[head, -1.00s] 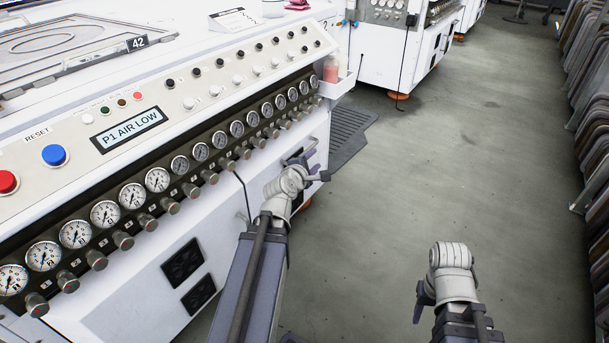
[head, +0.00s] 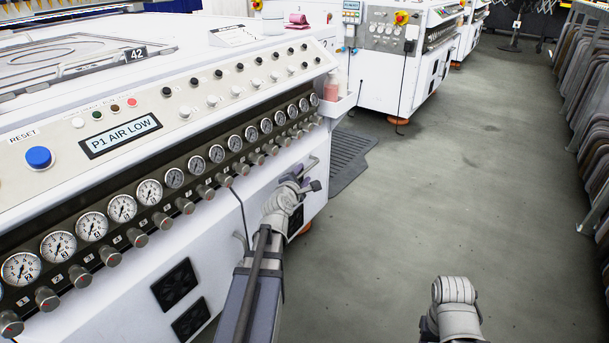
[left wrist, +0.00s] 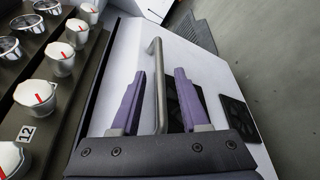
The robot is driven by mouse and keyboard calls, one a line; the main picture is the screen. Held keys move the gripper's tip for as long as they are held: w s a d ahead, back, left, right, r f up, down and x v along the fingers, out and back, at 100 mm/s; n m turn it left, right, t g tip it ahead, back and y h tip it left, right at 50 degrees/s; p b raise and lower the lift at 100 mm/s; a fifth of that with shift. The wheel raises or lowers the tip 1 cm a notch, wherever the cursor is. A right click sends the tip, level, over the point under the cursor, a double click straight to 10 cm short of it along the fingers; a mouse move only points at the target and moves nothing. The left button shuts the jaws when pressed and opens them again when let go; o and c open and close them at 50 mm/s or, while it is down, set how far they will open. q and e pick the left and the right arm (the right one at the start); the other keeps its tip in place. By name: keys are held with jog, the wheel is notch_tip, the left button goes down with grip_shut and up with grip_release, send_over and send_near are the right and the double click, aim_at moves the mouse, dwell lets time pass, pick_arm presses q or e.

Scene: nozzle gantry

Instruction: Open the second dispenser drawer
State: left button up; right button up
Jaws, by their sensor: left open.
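A grey metal bar handle (left wrist: 159,95) stands out from the white front panel (left wrist: 205,66) of the dispenser machine. In the left wrist view my left gripper (left wrist: 159,73) is open, with one purple finger on each side of the bar. The bar lies between the fingers, with gaps beside it. In the head view my left gripper (head: 306,190) is at the panel's far end, below the gauge row, partly hidden by its own wrist. My right gripper is out of view; only that arm's wrist shows.
Round gauges and knobs (head: 135,237) line the machine above the panel. Black vents (head: 175,285) sit low on its front. The grey floor (head: 440,200) to the right is open, up to a rack (head: 590,110).

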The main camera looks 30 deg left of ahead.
pick_arm(q)
jog(key=x, duration=0.2)
jog(key=shift+w, duration=0.25)
grip_shut()
dwell(1.2)
